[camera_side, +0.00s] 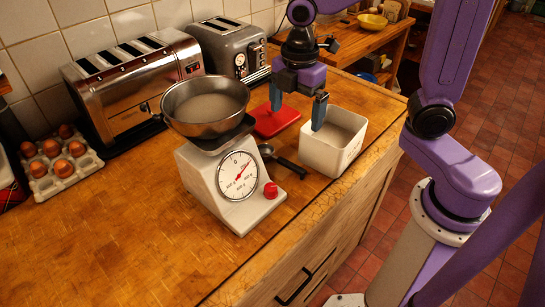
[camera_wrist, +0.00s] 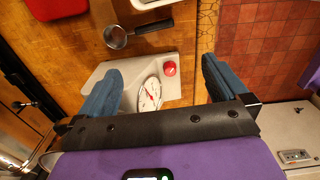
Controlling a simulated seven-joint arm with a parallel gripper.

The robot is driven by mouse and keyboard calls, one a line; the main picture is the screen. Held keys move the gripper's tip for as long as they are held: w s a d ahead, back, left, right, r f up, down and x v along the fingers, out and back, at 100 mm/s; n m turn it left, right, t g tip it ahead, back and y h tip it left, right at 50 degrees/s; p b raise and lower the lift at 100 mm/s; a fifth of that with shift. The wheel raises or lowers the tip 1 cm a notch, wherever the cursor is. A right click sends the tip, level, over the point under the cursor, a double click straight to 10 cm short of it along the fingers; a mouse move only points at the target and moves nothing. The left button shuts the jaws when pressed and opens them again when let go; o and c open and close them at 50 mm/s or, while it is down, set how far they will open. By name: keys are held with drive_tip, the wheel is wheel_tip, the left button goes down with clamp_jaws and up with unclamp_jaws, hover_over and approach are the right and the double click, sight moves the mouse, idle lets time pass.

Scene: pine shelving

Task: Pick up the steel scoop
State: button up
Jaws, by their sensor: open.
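The steel scoop (camera_side: 266,151) lies on the wooden counter between the kitchen scale and the white bin. Its dark handle points right, toward the bin's near side. In the wrist view the scoop (camera_wrist: 116,37) shows whole, with a round bowl and a dark handle, beyond my fingertips. My gripper (camera_side: 297,114) is open and empty, its blue fingers pointing down above the red board and white bin. The fingers also show wide apart in the wrist view (camera_wrist: 162,68). The scoop is apart from both fingers.
The white scale (camera_side: 228,185) with a steel pan (camera_side: 207,107) stands close left of the scoop. The white bin (camera_side: 325,158) is at right, the red board (camera_side: 277,124) behind. Two toasters (camera_side: 140,85) and an egg tray (camera_side: 62,178) stand farther left and back. The front-left counter is clear.

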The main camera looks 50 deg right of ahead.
drive_tip(key=w, duration=0.1)
approach(290, 165)
drive_tip(key=shift+n, duration=0.3)
wheel_tip(290, 165, down, 10)
drive_tip(key=shift+r, duration=0.2)
idle(0.4)
drive_tip(key=c, duration=0.6)
